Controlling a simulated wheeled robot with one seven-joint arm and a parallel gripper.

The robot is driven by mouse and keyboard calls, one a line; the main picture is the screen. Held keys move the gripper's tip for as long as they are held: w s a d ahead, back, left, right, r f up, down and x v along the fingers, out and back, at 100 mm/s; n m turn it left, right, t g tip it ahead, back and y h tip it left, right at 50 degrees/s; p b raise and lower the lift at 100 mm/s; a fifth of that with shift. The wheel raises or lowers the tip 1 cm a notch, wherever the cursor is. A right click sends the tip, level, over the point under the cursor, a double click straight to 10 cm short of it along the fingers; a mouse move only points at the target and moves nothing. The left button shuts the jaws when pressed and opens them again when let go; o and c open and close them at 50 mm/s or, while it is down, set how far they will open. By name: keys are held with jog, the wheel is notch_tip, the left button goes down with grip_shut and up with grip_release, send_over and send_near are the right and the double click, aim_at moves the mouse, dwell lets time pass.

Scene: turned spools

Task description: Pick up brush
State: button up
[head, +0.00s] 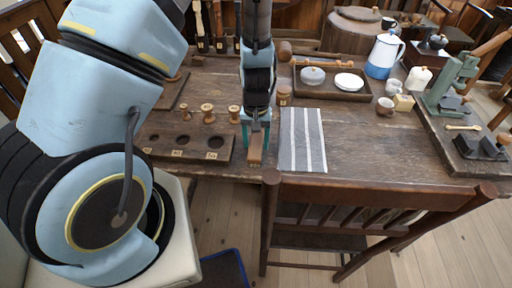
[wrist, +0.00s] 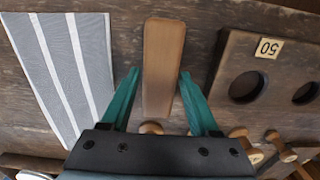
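The brush (wrist: 163,60) shows as a long, plain light-brown wooden piece near the table's front edge; its bristles are not visible. In the head view the brush (head: 256,151) is just below my gripper (head: 256,130), partly hidden by it. In the wrist view my gripper (wrist: 159,76) is open, with one teal finger on each side of the brush's line and visible gaps on both sides. The fingers do not appear to touch it. I cannot tell how far above the brush the tips are.
A dark board with round holes (head: 225,157) lies left of the brush, and a grey striped cloth (head: 316,140) lies right. Turned wooden spools (head: 207,114) stand behind the board. A wooden chair (head: 375,190) stands at the table's front right.

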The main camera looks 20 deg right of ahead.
aim_at(256, 143)
grip_shut()
jog(key=shift+r, duration=0.15)
dwell(0.4)
notch_tip(256, 143, up, 10)
jog(key=b, duration=0.1)
dwell(0.3)
